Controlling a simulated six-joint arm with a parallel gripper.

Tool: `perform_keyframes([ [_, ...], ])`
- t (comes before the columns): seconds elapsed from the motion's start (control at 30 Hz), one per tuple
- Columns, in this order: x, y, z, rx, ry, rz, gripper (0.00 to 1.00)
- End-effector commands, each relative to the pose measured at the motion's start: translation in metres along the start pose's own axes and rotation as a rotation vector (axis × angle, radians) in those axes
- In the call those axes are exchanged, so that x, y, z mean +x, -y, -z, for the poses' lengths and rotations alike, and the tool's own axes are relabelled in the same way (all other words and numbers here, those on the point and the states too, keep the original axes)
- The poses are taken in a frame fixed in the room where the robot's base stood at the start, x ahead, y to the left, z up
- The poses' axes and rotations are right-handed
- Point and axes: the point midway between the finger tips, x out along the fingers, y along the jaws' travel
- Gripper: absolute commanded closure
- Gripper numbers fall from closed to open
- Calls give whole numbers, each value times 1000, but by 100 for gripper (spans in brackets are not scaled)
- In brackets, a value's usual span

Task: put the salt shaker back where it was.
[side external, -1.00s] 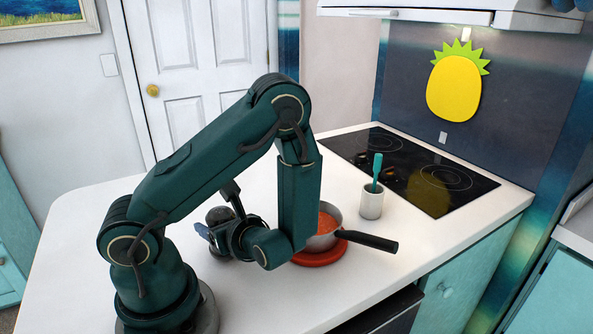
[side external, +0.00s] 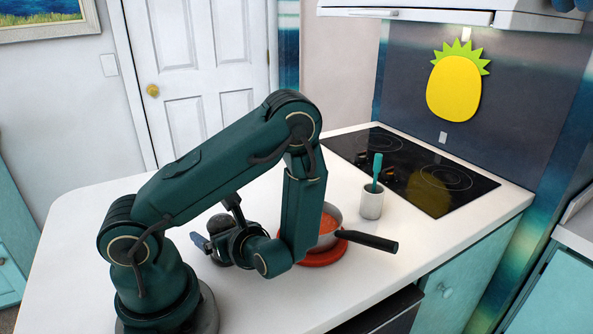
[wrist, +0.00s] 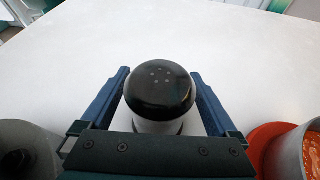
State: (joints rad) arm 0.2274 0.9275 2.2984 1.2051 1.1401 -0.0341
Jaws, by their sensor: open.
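The salt shaker (wrist: 160,88) shows in the wrist view, with a black domed cap with several small holes and a pale body below. It appears upright on the white counter. My gripper (wrist: 160,72) is open, with one blue finger on each side of the shaker and a gap visible on both sides. The lower part of the shaker is hidden by the gripper's body. In the side view my gripper (side external: 203,243) is low over the counter, left of the pan; I cannot make out the shaker clearly there.
A pan (side external: 329,238) of orange food stands on a red trivet (side external: 322,258), close right of my gripper. A grey cylindrical object (wrist: 28,150) is at the lower left of the wrist view. A cup (side external: 370,204) with a teal utensil stands near the cooktop (side external: 440,190). The counter beyond the shaker is clear.

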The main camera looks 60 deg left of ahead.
Motion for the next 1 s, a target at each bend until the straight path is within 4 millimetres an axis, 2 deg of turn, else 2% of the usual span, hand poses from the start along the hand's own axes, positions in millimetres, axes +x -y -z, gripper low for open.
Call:
perform_keyframes([
  [0.17,-10,1,-2,-3,0,5,5],
  [0.27,-26,1,-2,-3,-2,7,5],
  [0.5,-77,1,-1,-3,-6,9,5],
  [0.7,-109,1,-2,-1,-2,4,5],
  [0.87,-120,0,-2,-6,-9,-3,5],
  [1.0,-125,-6,-5,-88,-97,-48,5],
])
